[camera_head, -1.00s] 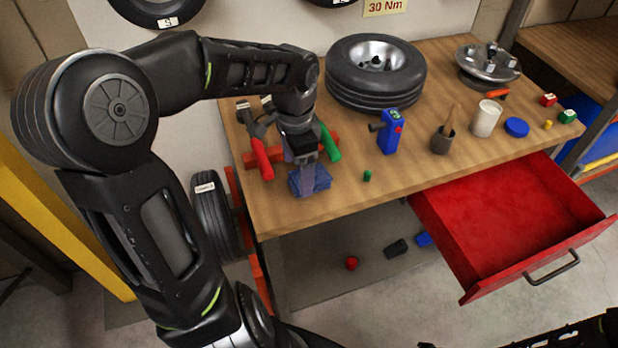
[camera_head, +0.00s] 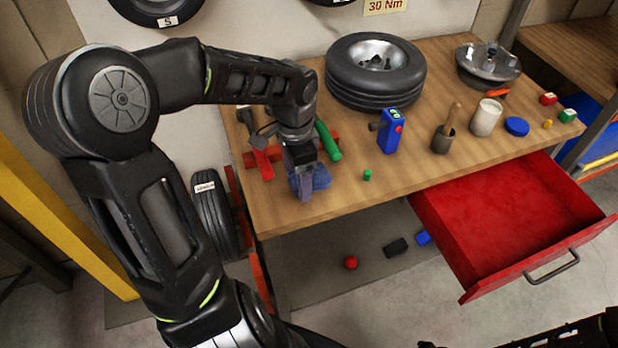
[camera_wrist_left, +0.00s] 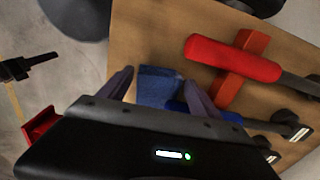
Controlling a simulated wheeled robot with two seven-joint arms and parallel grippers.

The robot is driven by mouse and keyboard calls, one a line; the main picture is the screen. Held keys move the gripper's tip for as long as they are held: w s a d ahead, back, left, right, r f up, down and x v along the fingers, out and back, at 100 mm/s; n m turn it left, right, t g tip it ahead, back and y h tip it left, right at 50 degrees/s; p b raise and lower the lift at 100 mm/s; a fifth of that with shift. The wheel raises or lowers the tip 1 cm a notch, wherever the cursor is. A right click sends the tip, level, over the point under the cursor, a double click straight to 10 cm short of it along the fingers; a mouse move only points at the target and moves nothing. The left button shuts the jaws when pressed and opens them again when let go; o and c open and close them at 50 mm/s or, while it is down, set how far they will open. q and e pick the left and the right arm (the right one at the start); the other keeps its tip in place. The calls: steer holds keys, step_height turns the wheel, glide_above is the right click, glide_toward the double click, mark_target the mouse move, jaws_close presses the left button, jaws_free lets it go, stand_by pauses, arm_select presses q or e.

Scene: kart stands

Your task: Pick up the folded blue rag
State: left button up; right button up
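The folded blue rag (camera_head: 321,178) lies on the wooden workbench near its front left edge, partly hidden by my left gripper (camera_head: 304,190). In the left wrist view the rag (camera_wrist_left: 158,88) shows as a blue rectangle between the two purple-grey fingers of my left gripper (camera_wrist_left: 160,88). The fingers stand apart, one on each side of it, with a small gap at the left finger. I cannot tell whether the right finger touches it. Dark parts of my right arm show at the bottom right of the head view; its fingers are not clear.
A red-handled tool (camera_head: 262,163) and a green-handled tool (camera_head: 328,140) flank the gripper on the workbench (camera_head: 340,205). A blue device (camera_head: 391,131), a small green piece (camera_head: 367,174) and a tyre (camera_head: 375,85) are to the right. The red drawer (camera_head: 500,210) hangs open.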

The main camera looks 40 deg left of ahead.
arm_select(q)
steer(key=c, duration=1.2)
steer(key=shift+o, duration=0.2)
steer(key=shift+r+b, duration=0.1)
steer(key=shift+b, duration=0.2)
steer(key=s+d+b, duration=0.2)
steer(key=s+d, duration=0.8)
steer(key=d, duration=0.4)
steer(key=shift+s+d+b, duration=0.15)
steer(key=shift+d+b, duration=0.15)
steer(key=shift+d, duration=0.1)
